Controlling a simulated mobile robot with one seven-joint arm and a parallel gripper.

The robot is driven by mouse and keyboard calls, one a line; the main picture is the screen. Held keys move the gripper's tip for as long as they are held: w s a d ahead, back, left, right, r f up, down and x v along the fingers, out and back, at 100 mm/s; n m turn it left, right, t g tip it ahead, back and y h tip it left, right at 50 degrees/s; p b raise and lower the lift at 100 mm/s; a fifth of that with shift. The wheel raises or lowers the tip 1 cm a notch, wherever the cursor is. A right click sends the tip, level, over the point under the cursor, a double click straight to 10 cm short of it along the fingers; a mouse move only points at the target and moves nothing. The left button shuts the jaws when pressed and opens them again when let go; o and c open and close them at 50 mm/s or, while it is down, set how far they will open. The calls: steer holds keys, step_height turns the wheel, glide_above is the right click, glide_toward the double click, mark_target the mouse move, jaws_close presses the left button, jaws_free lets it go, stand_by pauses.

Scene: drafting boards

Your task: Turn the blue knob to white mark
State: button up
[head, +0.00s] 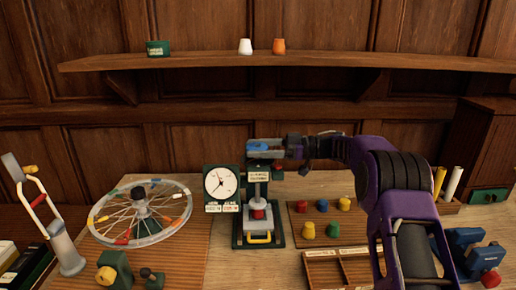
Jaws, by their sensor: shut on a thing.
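The blue knob (258,147) sits on top of a small upright stand (257,190) with a green base, near the middle of the table. My gripper (270,148) reaches in from the right at the height of the knob and is shut on it. The fingers cover part of the knob. A white label with dark print is on the stand just below the knob, too small to read. I cannot make out the white mark in this view.
A dial gauge (221,184) stands close left of the stand. A spoked wheel (140,212) lies farther left. Coloured knobs (321,205) sit on a wooden board to the right, above a divided wooden tray (340,268). A shelf (300,60) runs along the wall above.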

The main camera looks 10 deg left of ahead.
steer(key=shift+a+n+g+h, duration=0.1)
steer(key=shift+n+g+h, duration=0.3)
steer(key=shift+n+g, duration=0.65)
steer(key=o, duration=1.2)
steer(key=shift+o, duration=0.2)
steer(key=v, duration=0.7)
steer(key=shift+d, duration=0.25)
